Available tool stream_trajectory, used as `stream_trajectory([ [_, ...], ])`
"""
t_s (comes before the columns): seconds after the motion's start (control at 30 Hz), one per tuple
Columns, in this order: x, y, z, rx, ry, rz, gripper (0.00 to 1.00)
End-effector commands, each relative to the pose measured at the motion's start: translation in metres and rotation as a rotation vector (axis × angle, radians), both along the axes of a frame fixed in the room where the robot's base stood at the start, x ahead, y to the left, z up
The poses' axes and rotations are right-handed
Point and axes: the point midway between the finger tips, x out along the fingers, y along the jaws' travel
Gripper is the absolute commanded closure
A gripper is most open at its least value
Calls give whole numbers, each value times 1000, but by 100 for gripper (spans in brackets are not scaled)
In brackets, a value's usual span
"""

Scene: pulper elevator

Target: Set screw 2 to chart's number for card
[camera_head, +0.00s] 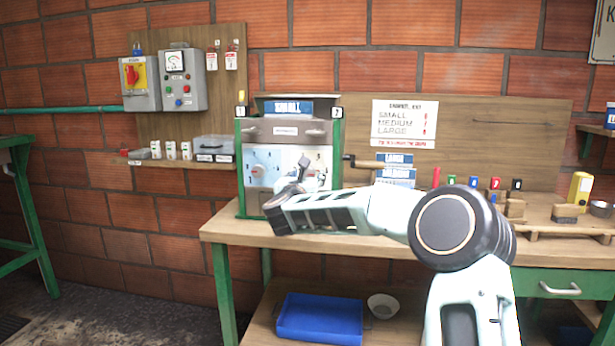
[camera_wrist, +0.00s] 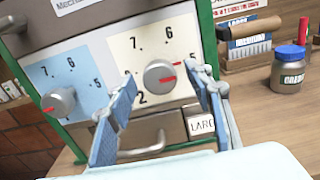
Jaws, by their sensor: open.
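The machine (camera_head: 283,133) stands on the bench with a blue card (camera_head: 289,108) at its top that appears to read SMALL. The wall chart (camera_head: 404,123) lists SMALL, MEDIUM and LARGE; its red numbers are too small to read. The right dial's knob (camera_wrist: 160,78), on a cream plate, has a red mark pointing right and slightly up. The left knob (camera_wrist: 58,102), on a blue plate, has its red mark toward the lower left. My gripper (camera_wrist: 160,73) is open, one finger on each side of the right knob; contact is unclear. It also shows before the machine in the head view (camera_head: 300,180).
A LARGE label (camera_wrist: 202,124) and a metal handle (camera_wrist: 143,147) lie below the right dial. Blue cards (camera_head: 395,177) and several colored tags are right of the machine. A blue bin (camera_head: 318,318) sits below.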

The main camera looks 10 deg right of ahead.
Motion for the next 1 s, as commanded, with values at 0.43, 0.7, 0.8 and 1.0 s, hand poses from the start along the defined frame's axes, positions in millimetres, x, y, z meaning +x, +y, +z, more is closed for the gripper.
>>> stream_trajectory([
  [0.43,7,-2,0,-1,-1,1,55],
  [0.7,7,-2,0,-1,-1,1,85],
  [0.8,7,-2,0,-1,-1,1,94],
  [1.0,6,-1,0,-16,4,1,95],
])
